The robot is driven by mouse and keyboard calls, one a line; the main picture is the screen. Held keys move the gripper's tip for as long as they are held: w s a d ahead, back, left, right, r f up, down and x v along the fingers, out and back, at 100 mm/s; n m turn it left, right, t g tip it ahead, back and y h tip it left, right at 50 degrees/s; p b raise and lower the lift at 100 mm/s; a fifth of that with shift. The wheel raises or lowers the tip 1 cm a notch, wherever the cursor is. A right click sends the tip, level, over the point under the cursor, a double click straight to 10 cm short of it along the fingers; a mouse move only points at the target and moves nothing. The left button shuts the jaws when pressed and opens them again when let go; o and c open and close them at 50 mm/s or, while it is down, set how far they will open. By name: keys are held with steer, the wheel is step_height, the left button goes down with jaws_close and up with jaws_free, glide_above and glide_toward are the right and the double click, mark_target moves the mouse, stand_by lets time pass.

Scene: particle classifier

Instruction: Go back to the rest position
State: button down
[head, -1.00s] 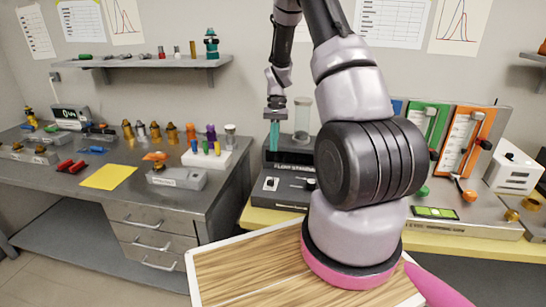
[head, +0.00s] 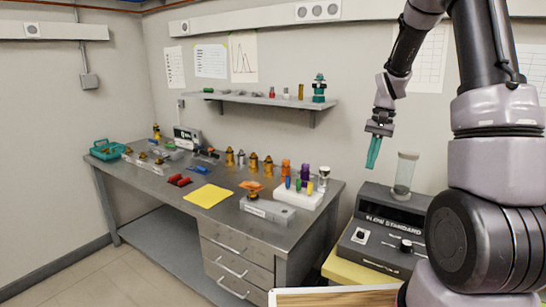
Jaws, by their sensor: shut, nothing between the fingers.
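My gripper (head: 374,152) hangs at the right of the head view with its teal fingers pointing down. The fingers are shut with nothing between them. It is in the air, to the left of the clear cylinder on the flow standard device (head: 382,232) and apart from it. My arm comes down from the top right.
A grey workbench (head: 150,183) with drawers stands at the left, holding a yellow sheet (head: 208,196), a white rack (head: 300,196) of coloured pieces, a teal basket (head: 107,150) and small brass parts. A wall shelf (head: 262,99) is above it. The floor at left is clear.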

steer(key=s+a+r+n+t, duration=0.1)
steer(key=s+a+r+t, duration=0.1)
steer(key=s+r, duration=0.45)
steer(key=s+a+r+t, duration=0.2)
steer(key=s+r, duration=0.1)
steer(key=r, duration=0.6)
steer(key=s+a+r+t, duration=0.1)
steer(key=s+r+t, duration=0.1)
steer(key=s, duration=0.4)
steer(key=s+a+r+n+t, duration=0.1)
steer(key=s+r+t, duration=0.1)
steer(key=s+r, duration=0.2)
steer(key=shift+s+a, duration=0.4)
steer(key=shift+s, duration=0.7)
